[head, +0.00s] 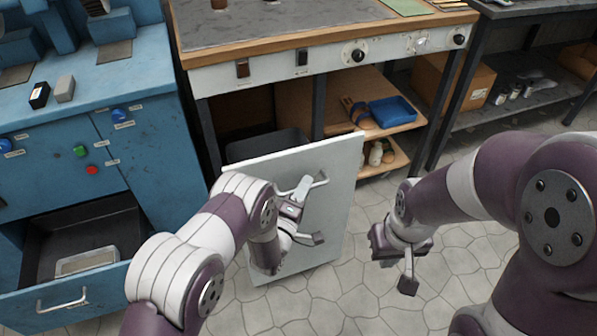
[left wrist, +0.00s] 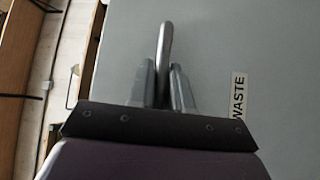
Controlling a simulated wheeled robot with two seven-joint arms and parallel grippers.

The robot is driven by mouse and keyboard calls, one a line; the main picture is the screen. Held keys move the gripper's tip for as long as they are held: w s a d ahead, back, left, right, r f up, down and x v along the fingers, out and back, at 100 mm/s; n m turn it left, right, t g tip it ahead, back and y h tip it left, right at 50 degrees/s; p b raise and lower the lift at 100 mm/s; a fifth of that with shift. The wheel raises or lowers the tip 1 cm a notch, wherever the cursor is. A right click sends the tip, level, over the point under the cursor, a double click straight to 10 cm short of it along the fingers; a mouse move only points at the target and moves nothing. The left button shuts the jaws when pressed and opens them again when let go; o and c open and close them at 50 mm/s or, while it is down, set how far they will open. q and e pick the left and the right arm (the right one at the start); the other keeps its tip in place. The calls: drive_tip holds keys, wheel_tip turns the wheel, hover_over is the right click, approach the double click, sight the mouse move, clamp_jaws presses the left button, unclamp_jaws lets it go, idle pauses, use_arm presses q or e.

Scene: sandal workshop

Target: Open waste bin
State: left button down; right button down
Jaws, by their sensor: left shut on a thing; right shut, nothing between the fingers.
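The waste bin front (head: 335,160) is a pale grey panel standing out from under the workbench. It carries a "WASTE" label (left wrist: 239,98) in the left wrist view. A dark bin (head: 265,145) shows behind the panel, its inside mostly hidden. My left gripper (head: 302,190) is at the panel and shut on its bar handle (head: 320,181). In the left wrist view the handle (left wrist: 165,50) stands between the two fingers (left wrist: 164,88). My right gripper (head: 407,280) is shut and empty, over the floor to the right of the panel.
A blue cabinet (head: 155,80) with an open drawer (head: 75,300) stands at the left. Shelves under the bench hold a blue tray (head: 392,111) and small items. A dark table with a cardboard box (head: 455,82) beneath is at the right. The tiled floor at front right is clear.

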use_arm(q)
drive_tip(key=shift+s+d, duration=0.15)
drive_tip(key=shift+s, duration=0.45)
drive_tip(key=c, duration=1.1)
unclamp_jaws()
drive_tip(key=shift+c, duration=0.2)
drive_tip(key=p+v, duration=0.1)
drive_tip(key=v, duration=1.1)
drive_tip(key=shift+s, duration=0.3)
